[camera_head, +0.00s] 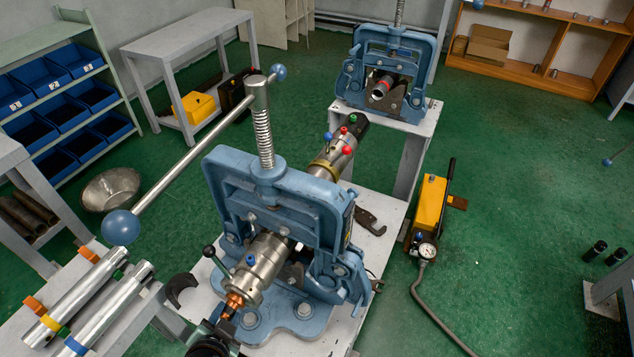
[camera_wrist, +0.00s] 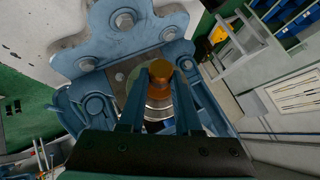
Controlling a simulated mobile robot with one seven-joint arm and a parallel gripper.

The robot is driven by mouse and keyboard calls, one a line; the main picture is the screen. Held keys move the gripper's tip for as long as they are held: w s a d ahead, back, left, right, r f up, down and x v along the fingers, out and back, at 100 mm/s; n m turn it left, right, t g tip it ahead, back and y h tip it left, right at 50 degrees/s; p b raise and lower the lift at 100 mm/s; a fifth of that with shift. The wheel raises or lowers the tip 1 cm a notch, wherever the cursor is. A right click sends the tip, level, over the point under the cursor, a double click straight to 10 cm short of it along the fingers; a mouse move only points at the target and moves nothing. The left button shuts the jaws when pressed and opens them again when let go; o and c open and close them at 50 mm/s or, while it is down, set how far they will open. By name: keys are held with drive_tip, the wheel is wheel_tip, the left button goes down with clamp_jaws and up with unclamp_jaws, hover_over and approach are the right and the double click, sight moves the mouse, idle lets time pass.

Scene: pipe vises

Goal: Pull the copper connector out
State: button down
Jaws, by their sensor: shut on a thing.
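The copper connector (camera_head: 233,303) is a small orange-brown stepped piece at the front end of the steel pipe tool (camera_head: 262,262). The near blue pipe vise (camera_head: 290,190) holds that tool. In the wrist view the connector (camera_wrist: 160,72) shows end-on between the fingers, with the round steel end (camera_wrist: 158,108) behind it. My gripper (camera_wrist: 159,88) has a finger on each side of the connector and is shut on it. In the head view my gripper is at the bottom, partly cut off. The connector's inner end is hidden, so I cannot tell how deep it sits.
The vise's long handle (camera_head: 190,160) slants overhead at the left. Silver pipes (camera_head: 85,295) lie at the lower left. A yellow pump (camera_head: 429,203) stands on the floor at the right.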

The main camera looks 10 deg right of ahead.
drive_tip(key=shift+s+a, duration=0.4)
drive_tip(key=shift+s, duration=0.05)
drive_tip(key=s+a, duration=0.2)
drive_tip(key=s, duration=0.1)
drive_tip(key=shift+a+b, duration=0.1)
drive_tip(key=shift+b, duration=0.3)
idle(0.4)
